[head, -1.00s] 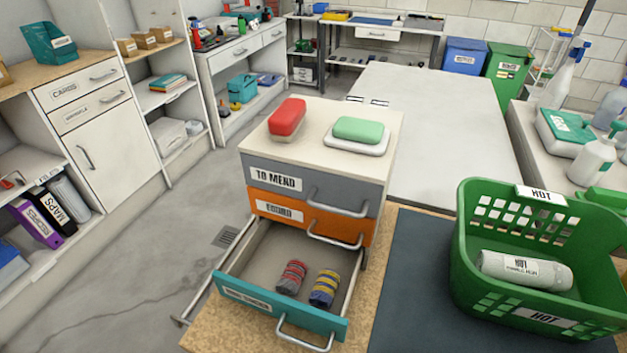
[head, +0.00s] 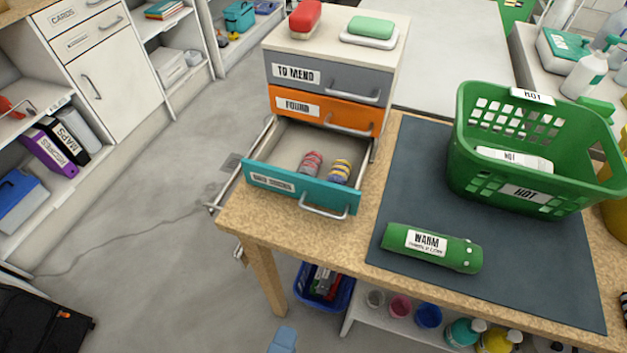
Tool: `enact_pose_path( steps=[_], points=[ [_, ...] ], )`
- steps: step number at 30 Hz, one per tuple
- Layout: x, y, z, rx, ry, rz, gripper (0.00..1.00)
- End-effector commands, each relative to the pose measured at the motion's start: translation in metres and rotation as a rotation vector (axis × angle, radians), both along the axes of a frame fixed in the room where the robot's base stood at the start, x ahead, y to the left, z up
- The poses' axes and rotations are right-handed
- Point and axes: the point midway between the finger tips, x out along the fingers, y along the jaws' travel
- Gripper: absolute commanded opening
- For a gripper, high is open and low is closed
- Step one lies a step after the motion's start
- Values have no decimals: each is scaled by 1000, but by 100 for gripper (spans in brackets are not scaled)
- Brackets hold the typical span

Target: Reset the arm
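My gripper is not visible in the head view, and no part of my arm can be made out with certainty. A small drawer unit (head: 289,56) stands on the wooden worktable (head: 245,222). Its bottom teal drawer (head: 262,182) is pulled open. Two rolled striped bundles lie in it: a red and grey one (head: 311,163) and a yellow and blue one (head: 340,172). The grey "TO MEND" drawer (head: 340,75) and orange "FOUND" drawer (head: 345,112) are shut.
A green "HOT" basket (head: 470,165) holds a white labelled roll (head: 515,158). A green "WARM" roll (head: 432,248) lies on the dark mat (head: 400,205). A blue bin (head: 335,292) and several bottles sit under the table. Grey floor (head: 130,230) is open at left.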

Motion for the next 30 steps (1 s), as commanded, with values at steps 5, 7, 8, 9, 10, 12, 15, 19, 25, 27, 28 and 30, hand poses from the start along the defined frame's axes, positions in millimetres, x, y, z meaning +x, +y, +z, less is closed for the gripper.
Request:
enact_pose_path(
  steps=[5, 7, 8, 9, 10, 12, 15, 19, 25, 27, 28, 30],
  points=[
    [7, -22, -23, 28, 73, 21, 34],
    [9, -32, -33, 47, 108, 32, 34],
    [9, -36, -37, 58, 122, 38, 34],
    [9, -43, -44, 75, 144, 43, 34],
    [9, -48, -49, 89, 162, 48, 34],
    [8, -62, -61, 131, 204, 57, 34],
    [2, -86, -79, 222, 273, 66, 34],
    [-16, -119, -96, 403, 349, 64, 34],
    [-50, -159, -85, 739, 357, 22, 34],
    [-61, -171, -71, 860, 324, -2, 34],
    [-66, -176, -64, 913, 305, -13, 34],
    [-76, -188, -44, 1029, 247, -43, 34]
  ],
)
